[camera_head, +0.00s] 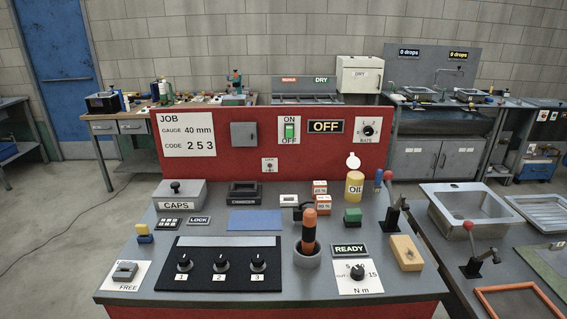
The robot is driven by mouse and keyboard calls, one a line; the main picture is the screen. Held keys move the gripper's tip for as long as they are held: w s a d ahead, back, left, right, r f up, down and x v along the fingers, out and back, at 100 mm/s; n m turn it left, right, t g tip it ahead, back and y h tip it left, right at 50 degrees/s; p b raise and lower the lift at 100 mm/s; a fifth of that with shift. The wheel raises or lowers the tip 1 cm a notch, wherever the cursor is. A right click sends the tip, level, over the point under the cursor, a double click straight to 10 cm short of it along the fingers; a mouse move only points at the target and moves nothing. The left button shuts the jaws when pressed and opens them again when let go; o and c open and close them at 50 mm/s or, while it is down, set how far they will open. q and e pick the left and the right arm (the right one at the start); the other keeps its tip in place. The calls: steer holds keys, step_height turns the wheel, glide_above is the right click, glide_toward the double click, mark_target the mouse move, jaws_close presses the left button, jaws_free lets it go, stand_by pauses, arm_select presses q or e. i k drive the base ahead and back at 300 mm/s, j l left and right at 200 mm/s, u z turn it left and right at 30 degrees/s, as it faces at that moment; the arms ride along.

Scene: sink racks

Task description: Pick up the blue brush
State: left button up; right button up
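No object here is clearly a blue brush. Neither of my grippers shows in the head view.
The grey bench (130,270) holds a black knob panel (210,281), a blue mat (255,220), an orange-handled tool in a round holder (306,257) and a tan block (406,252). A metal sink (468,228) is farther right.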

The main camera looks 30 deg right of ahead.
mark_target(377, 186)
steer(key=z, duration=1.7)
